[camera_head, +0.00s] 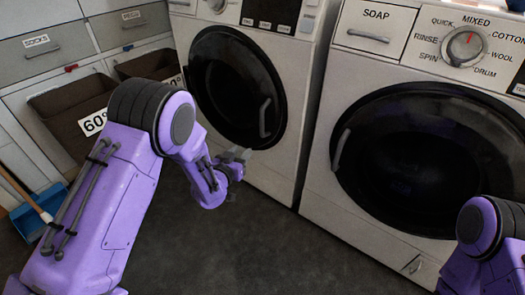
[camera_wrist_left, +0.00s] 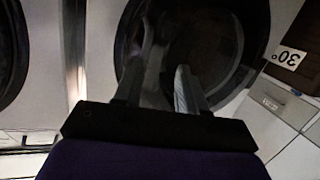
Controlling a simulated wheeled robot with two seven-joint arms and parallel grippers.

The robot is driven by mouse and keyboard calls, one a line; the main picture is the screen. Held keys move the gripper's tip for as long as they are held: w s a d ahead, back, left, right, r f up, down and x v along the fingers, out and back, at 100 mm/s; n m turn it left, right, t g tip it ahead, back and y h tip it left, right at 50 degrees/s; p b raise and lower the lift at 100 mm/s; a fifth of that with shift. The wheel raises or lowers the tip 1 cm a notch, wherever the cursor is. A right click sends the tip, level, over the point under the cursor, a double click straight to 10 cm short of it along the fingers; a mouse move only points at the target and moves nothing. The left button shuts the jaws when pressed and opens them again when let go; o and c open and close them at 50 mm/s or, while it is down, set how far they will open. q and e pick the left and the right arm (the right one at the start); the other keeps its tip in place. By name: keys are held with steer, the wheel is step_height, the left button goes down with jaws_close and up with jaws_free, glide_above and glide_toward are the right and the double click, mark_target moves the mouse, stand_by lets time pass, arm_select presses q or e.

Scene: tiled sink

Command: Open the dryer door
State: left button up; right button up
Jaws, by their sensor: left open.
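The left machine, which seems to be the dryer, has a round black door (camera_head: 232,80) that looks shut. Its grey bar handle (camera_head: 264,118) stands upright on the door's right side. My left gripper (camera_head: 237,156) is just below and left of that handle, in front of the white lower front. It is open, and I see no contact with the handle. In the left wrist view, the two fingers of my left gripper (camera_wrist_left: 160,85) stand apart before the dark door (camera_wrist_left: 215,45). A pale strip there may be the handle. My right gripper is out of view.
A second white machine (camera_head: 350,195) with a soap drawer, a dial and a black round door (camera_head: 430,150) stands at right. Drawers and brown bins (camera_head: 75,115) are at left. A blue dustpan (camera_head: 32,222) lies at far left. The dark floor (camera_head: 250,250) is clear in front.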

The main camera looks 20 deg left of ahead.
arm_select(q)
steer(key=m+t+h+b, duration=0.2)
glide_toward(261, 123)
steer(key=w, duration=0.3)
steer(key=w+d+b, duration=0.1)
steer(key=w, duration=0.2)
steer(key=w+b, duration=0.1)
steer(key=w, duration=0.3)
steer(key=shift+d+f, duration=0.1)
steer(key=shift+d, duration=0.2)
steer(key=shift+w+b, duration=0.3)
steer(key=shift+w, duration=0.05)
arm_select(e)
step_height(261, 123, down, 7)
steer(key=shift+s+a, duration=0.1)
arm_select(q)
jaws_close()
